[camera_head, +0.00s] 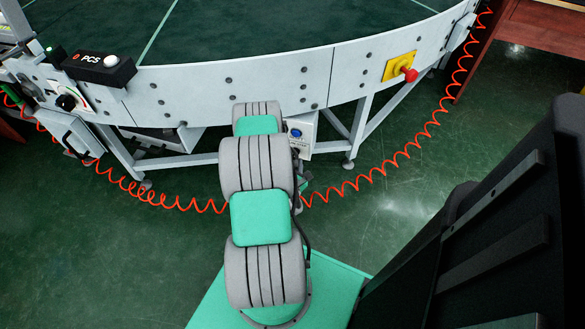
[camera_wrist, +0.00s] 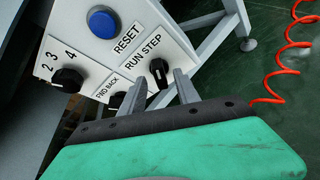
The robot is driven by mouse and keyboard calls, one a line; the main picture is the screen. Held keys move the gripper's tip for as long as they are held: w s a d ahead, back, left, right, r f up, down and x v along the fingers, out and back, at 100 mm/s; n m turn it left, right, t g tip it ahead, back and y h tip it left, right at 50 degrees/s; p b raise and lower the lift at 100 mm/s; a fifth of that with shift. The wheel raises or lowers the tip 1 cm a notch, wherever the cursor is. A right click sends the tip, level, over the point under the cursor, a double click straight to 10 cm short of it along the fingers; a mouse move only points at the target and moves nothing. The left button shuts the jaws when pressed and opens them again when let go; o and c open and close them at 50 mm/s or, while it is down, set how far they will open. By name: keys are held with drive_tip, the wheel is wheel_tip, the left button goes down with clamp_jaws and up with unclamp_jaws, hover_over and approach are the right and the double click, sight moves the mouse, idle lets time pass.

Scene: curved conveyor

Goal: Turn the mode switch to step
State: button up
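The mode switch (camera_wrist: 158,72) is a black knob below the RUN STEP label (camera_wrist: 142,52) on a white control panel (camera_wrist: 105,62). In the wrist view my gripper (camera_wrist: 159,76) is open, with one grey finger on each side of the knob. No contact between fingers and knob can be made out. I cannot tell for sure which word the knob points to. In the head view the panel (camera_head: 307,128) shows partly behind my arm, under the conveyor rim; my gripper and the switch are hidden there.
A blue RESET button (camera_wrist: 102,22), a FWD BACK knob (camera_wrist: 117,100) and a numbered knob (camera_wrist: 67,80) share the panel. A coiled orange hose (camera_head: 400,155) hangs below the curved conveyor (camera_head: 190,90). A red emergency button (camera_head: 409,74) sits further right.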

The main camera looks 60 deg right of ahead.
drive_tip(key=shift+v, duration=2.7)
